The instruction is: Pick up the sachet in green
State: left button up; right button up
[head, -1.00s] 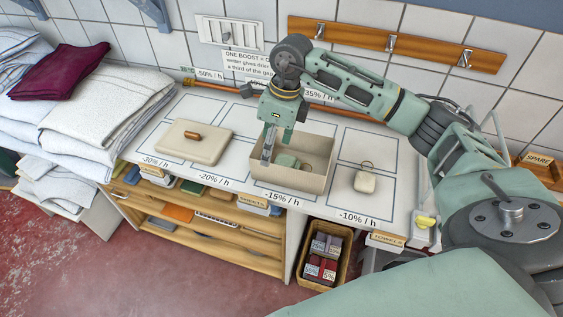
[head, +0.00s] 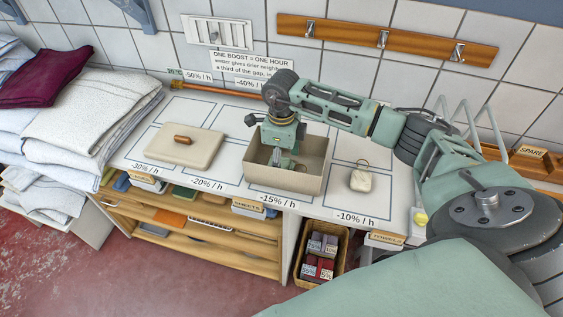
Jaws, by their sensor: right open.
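A beige open-topped bin (head: 285,187) stands on the counter above the "-15% / h" label. My right gripper (head: 279,158) points down into this bin and is open. The green sachet (head: 289,163) lies inside the bin, close by the fingers and mostly hidden by the gripper; I cannot tell whether they touch. A dark ring (head: 301,168) shows beside it. My left gripper is not in view.
A beige lid with a brown handle (head: 184,146) lies left of the bin. A pale sachet with a ring (head: 361,180) lies to the right, above "-10% / h". Folded linens (head: 95,100) fill the left. A basket of boxes (head: 321,255) stands below.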

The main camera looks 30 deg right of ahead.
aim_at(282, 162)
jog(key=shift+c, duration=0.2)
jog(key=c, duration=1)
jog(key=shift+r+b, duration=1.5)
jog(key=shift+r, duration=3.5)
